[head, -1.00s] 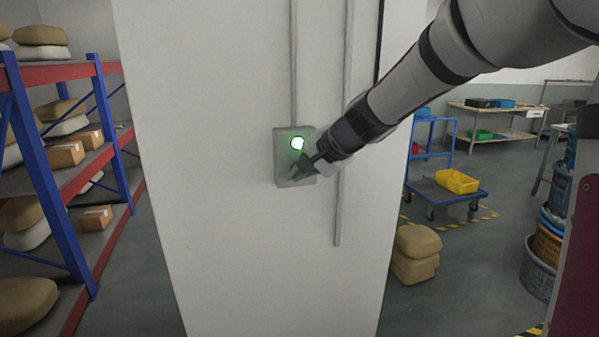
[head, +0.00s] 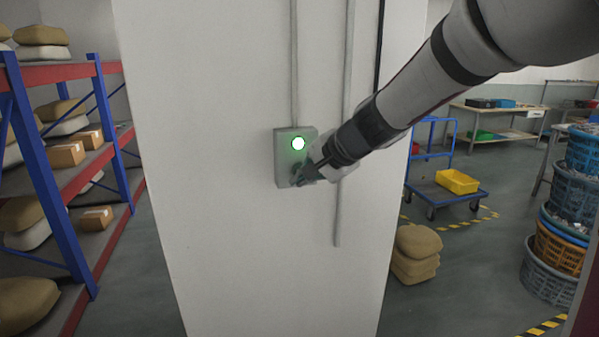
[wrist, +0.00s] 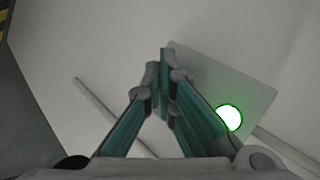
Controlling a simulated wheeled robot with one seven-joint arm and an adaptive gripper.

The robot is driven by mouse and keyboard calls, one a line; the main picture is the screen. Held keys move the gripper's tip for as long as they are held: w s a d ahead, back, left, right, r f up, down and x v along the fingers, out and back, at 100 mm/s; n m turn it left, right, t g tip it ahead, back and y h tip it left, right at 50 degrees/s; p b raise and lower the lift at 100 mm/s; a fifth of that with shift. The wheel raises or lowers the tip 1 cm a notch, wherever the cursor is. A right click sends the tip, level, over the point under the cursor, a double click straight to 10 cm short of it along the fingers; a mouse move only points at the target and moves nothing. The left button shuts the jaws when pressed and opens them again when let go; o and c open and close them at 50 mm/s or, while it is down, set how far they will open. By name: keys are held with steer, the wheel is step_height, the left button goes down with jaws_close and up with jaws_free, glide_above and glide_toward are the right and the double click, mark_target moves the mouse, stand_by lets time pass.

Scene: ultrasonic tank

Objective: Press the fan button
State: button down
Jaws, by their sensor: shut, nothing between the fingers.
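A grey control box (head: 283,160) is fixed to the white pillar in the head view. A round light glowing green (head: 298,143) sits on its upper part; it also shows in the wrist view (wrist: 229,117). My gripper (head: 298,180) is at the lower part of the box, below the green light. Its teal fingers are shut together and empty, and in the wrist view the fingertips (wrist: 164,53) overlap the edge of the box plate (wrist: 245,92). The gripper covers the lower right of the box, so a button there cannot be made out. I cannot tell whether the fingertips touch the box.
The white pillar (head: 230,250) carries thin vertical conduits. A blue and red shelf (head: 70,190) with sacks and cartons stands at left. At right are a blue trolley (head: 430,190) with a yellow bin, stacked sacks (head: 415,252) and stacked baskets (head: 555,240).

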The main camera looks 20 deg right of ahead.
steer(key=s, duration=0.4)
steer(key=shift+s, duration=0.1)
steer(key=shift+a, duration=0.1)
steer(key=s+a+r+n+g, duration=0.1)
steer(key=s+a+n, duration=0.15)
steer(key=s, duration=0.45)
steer(key=s+a+n+g, duration=0.15)
steer(key=s+n, duration=0.25)
steer(key=s, duration=0.4)
steer(key=s+d+f+n+h, duration=0.1)
steer(key=s+d+n+h, duration=0.2)
steer(key=s, duration=0.9)
steer(key=shift+d+f+n+g+h, duration=0.2)
steer(key=shift+d+n+g+h, duration=0.25)
steer(key=shift+d+n, duration=0.4)
